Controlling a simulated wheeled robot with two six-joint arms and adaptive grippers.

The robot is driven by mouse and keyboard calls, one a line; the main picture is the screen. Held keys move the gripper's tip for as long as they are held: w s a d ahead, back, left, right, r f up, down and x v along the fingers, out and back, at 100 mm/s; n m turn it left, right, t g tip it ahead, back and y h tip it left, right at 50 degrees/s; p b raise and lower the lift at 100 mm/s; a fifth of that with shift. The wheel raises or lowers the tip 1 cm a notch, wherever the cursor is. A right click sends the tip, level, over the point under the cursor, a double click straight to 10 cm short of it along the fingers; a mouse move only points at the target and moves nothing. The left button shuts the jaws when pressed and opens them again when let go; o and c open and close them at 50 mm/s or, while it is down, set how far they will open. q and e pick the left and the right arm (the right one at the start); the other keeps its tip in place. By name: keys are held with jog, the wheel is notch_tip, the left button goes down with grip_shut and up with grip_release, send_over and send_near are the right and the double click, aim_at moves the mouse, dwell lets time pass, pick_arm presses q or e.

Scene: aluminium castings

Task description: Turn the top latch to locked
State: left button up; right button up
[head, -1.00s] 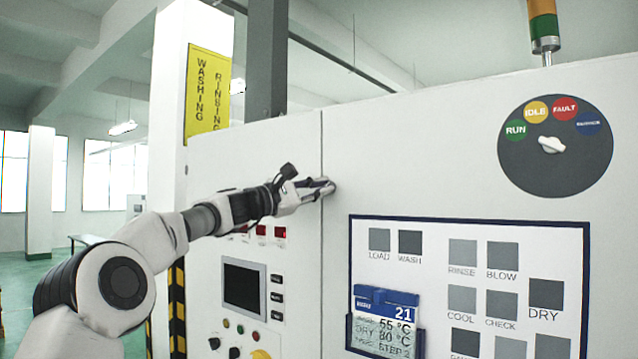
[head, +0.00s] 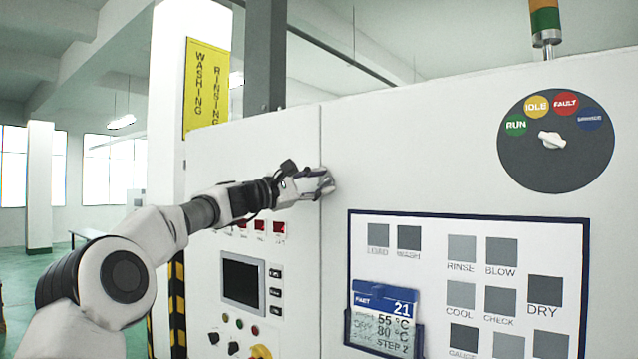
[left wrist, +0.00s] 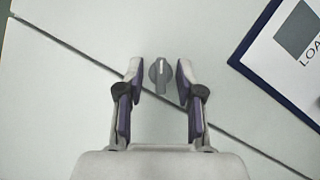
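The top latch (left wrist: 160,76) is a small grey knob with a raised grip and a pale line pointing up in the left wrist view. It sits on the pale cabinet front beside the diagonal door seam. My left gripper (left wrist: 160,72) is open, with one fingertip on each side of the latch and a small gap showing on both sides. In the head view my left gripper (head: 325,183) is at the cabinet front by the vertical seam and hides the latch. My right gripper is not in view.
A blue-framed panel (head: 468,217) with grey squares and a card holder (head: 384,339) is below right of the gripper. A round status dial (head: 556,172) is at upper right. A screen (head: 244,283) and buttons are below left.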

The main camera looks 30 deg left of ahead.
pick_arm(q)
jog(key=v, duration=0.7)
dwell(0.3)
jog(key=shift+s+a, duration=0.1)
jog(key=shift+s, duration=0.05)
